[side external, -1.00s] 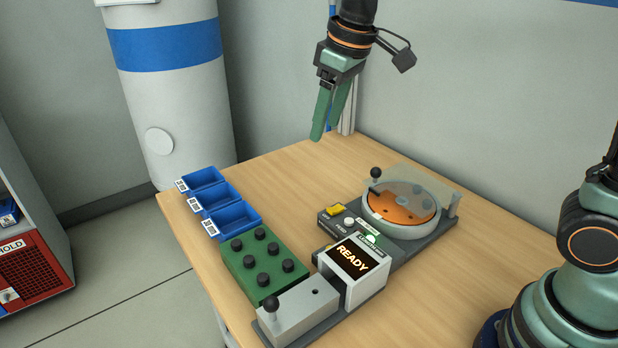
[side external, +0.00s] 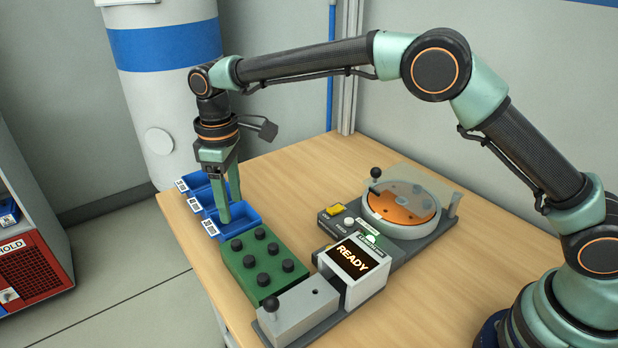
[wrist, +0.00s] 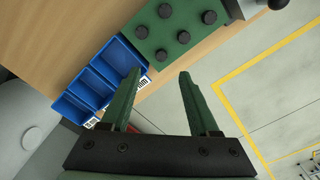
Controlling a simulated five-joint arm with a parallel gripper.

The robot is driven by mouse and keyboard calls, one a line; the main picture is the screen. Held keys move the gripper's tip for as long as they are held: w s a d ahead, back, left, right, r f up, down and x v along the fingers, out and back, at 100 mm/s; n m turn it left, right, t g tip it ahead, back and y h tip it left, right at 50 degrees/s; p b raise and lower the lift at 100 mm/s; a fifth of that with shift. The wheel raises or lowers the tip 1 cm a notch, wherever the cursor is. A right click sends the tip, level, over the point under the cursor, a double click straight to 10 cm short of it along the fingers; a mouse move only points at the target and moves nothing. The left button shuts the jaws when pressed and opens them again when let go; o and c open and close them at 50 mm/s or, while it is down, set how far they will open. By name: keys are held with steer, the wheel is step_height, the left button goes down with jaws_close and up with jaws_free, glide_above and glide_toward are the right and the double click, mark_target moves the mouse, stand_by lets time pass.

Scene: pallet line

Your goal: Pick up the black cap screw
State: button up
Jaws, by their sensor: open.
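Several black cap screws (side external: 260,233) stand upright in a green block (side external: 234,264) on the wooden table. In the wrist view, the green block (wrist: 190,7) is at the top, with several black cap screws (wrist: 183,37) showing. My gripper (side external: 230,211) is open, pointing down, with nothing between its fingers. It is beside the block's far end and overlaps the blue bins in the side view; its exact height is hard to tell. In the wrist view the two green fingers (wrist: 160,74) are spread, with the block ahead of their tips.
Three blue bins (side external: 249,214) with labels stand beyond the block. A grey fixture with a knob (side external: 300,305) and a box reading READY (side external: 353,258) sit in front and right. A round orange turntable with a clear cover (side external: 402,208) is farther right. The table's left edge is near.

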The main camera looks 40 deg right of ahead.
mark_target(237, 242)
step_height(237, 242, down, 9)
steer(key=shift+a+f, duration=0.15)
steer(key=shift+f, duration=0.05)
jaws_close()
stand_by(0.4)
